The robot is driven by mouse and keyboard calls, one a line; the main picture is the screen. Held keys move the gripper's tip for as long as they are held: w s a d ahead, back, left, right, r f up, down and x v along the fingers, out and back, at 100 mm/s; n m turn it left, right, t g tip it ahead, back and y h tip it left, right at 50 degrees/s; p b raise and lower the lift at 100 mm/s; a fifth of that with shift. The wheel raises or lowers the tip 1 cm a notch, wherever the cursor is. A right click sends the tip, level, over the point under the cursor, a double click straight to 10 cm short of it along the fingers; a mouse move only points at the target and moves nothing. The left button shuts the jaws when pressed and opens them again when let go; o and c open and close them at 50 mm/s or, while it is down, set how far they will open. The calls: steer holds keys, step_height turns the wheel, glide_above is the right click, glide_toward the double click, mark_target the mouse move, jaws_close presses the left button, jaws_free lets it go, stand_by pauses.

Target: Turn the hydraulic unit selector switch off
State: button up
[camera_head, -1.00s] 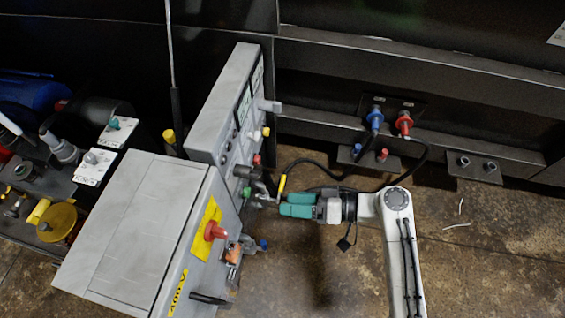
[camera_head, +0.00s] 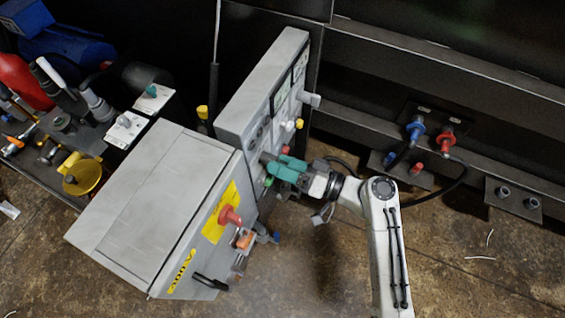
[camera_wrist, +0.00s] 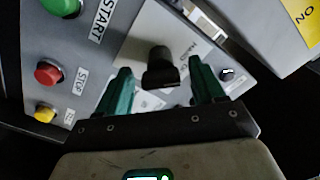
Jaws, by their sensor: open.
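A black selector switch (camera_wrist: 160,68) sticks out of a light plate on the grey control panel in the wrist view. Part of the plate's lettering reads "HAND". My gripper (camera_wrist: 159,82) is open, with one green finger on each side of the switch and gaps visible between the fingers and the knob. I cannot tell how deep the fingertips reach. In the head view my gripper (camera_head: 272,168) is at the front face of the control panel (camera_head: 262,90), and it hides the switch there.
A green START button (camera_wrist: 62,5), a red STOP button (camera_wrist: 48,73) and a yellow button (camera_wrist: 45,112) sit left of the switch. A grey cabinet (camera_head: 150,200) with a red handle (camera_head: 230,216) stands beside the panel. Hydraulic couplings (camera_head: 432,133) are at the right.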

steer(key=shift+w+a, duration=0.1)
steer(key=shift+a, duration=0.2)
steer(key=shift+c, duration=0.4)
steer(key=c, duration=1)
steer(key=shift+m, duration=0.4)
steer(key=m+p, duration=0.2)
steer(key=m, duration=0.2)
steer(key=shift+r+m, duration=0.1)
steer(key=shift+m, duration=0.2)
steer(key=shift+m+p, duration=0.9)
steer(key=shift+m, duration=0.8)
